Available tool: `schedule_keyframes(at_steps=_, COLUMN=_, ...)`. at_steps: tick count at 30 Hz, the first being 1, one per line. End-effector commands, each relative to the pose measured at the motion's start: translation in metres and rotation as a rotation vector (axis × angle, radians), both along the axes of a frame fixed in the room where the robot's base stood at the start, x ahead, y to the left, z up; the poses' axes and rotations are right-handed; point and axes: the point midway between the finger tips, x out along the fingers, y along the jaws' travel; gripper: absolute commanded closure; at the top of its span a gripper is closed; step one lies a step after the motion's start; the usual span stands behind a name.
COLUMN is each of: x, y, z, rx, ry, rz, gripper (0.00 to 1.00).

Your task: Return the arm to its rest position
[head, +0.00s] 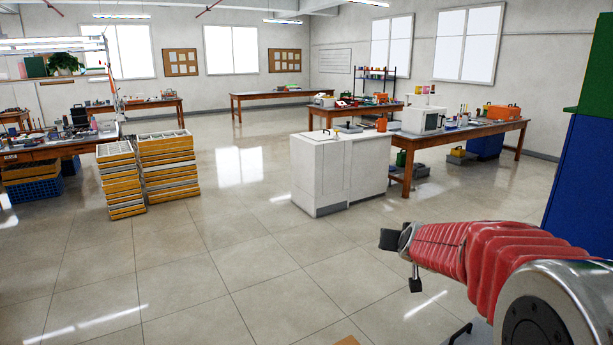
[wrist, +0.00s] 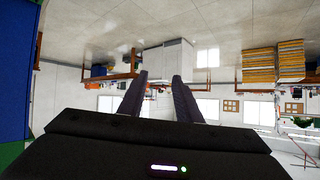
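My arm (head: 500,255), in a red ribbed cover, reaches in from the lower right of the head view. It is held up above the tiled floor and points left. My gripper (head: 402,261) is at its far end, with its two dark fingertips apart. In the wrist view my gripper (wrist: 160,82) shows two dark fingers with a clear gap between them and nothing held. The wrist picture is upside down, with the floor at the top. My gripper touches nothing that I can see.
A white cabinet (head: 341,170) stands beyond my gripper, before wooden workbenches (head: 455,138). Stacked yellow-edged trays (head: 167,165) stand at left. A tall blue cabinet (head: 580,190) rises close on the right, behind my arm. The tiled floor (head: 200,270) at centre left is clear.

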Motion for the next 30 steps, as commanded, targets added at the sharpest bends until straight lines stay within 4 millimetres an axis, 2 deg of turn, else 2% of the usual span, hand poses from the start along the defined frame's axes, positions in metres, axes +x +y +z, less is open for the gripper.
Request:
schedule_keyframes(at_steps=6, x=-0.055, y=0.031, z=0.018, rx=0.016, ry=0.071, rz=0.067, gripper=0.69)
schedule_keyframes(at_steps=14, x=-0.126, y=0.059, z=0.025, rx=0.024, ry=0.168, rz=0.131, gripper=0.69)
schedule_keyframes(at_steps=22, x=-0.205, y=0.079, z=0.022, rx=0.02, ry=0.277, rz=0.178, gripper=0.69)
schedule_keyframes(at_steps=30, x=-0.286, y=0.089, z=0.01, rx=0.006, ry=0.386, rz=0.202, gripper=0.69)
